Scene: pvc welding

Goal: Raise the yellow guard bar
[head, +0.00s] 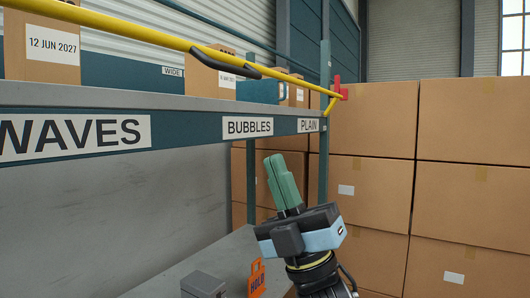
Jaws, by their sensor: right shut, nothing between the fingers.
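The yellow guard bar (140,28) runs across the front of the shelf, from the upper left to a red bracket (341,88) on the right post. A black handle (226,62) is fixed along its lower side. My right gripper (278,170), with green fingers, is shut and empty. It points up below the shelf edge, under the BUBBLES and PLAIN labels, and appears clear of the bar and handle. My left gripper is not in view.
The shelf (180,127) holds cardboard boxes (42,50) behind the bar. Large stacked boxes (470,130) fill the right side. An orange HOLD tag (257,279) and a grey box (203,285) are on the surface below. Open space lies under the shelf.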

